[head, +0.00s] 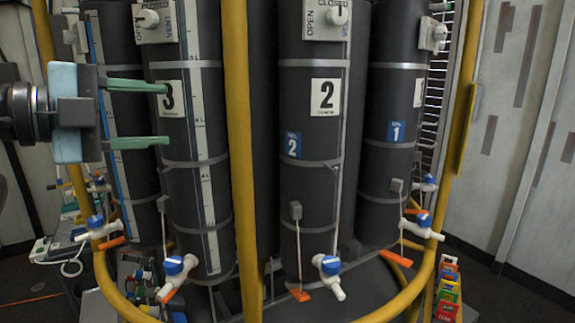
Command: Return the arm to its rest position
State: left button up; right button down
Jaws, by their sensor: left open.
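My left gripper (140,114) comes in from the left edge in the head view. Its two green fingers are spread apart, one above the other, with nothing between them. The fingers point right, in front of the dark cylinder marked 3 (183,130). I cannot tell how far they are from its surface. My right gripper is not in view.
Cylinders marked 2 (312,190) and 1 (393,180) stand to the right. A yellow upright post (240,150) and curved yellow rail (413,285) stand in front. Blue-and-white valves (327,265) stick out low down. Colored boxes (447,290) sit at lower right.

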pick_arm(q)
jog(key=d+f+g+h, duration=0.2)
jog(key=d+f+h, duration=0.15)
jog(key=f, duration=0.45)
jog(key=d+f+g+h, duration=0.1)
jog(key=d+f+h, duration=0.1)
jog(key=f+h, duration=0.45)
jog(key=s+a+f+n+t+y, duration=0.1)
jog(key=a+f+n+t+y, duration=0.2)
jog(key=f+n+t+y, duration=0.8)
jog(key=s+a+f+n+t+y, duration=0.1)
jog(key=a+f+n+y, duration=0.25)
jog(key=f+n, duration=1)
jog(key=s+f+g+y, duration=0.3)
jog(key=s+f+g, duration=0.2)
jog(key=s+f, duration=0.7)
jog(key=s+f+g+y, duration=0.3)
jog(key=s+f+g, duration=0.2)
jog(key=s+f, duration=0.8)
notch_tip(320, 180, down, 6)
jog(key=shift+s+a+f+g, duration=0.15)
jog(key=shift+s+g, duration=0.05)
jog(key=shift+g, duration=0.1)
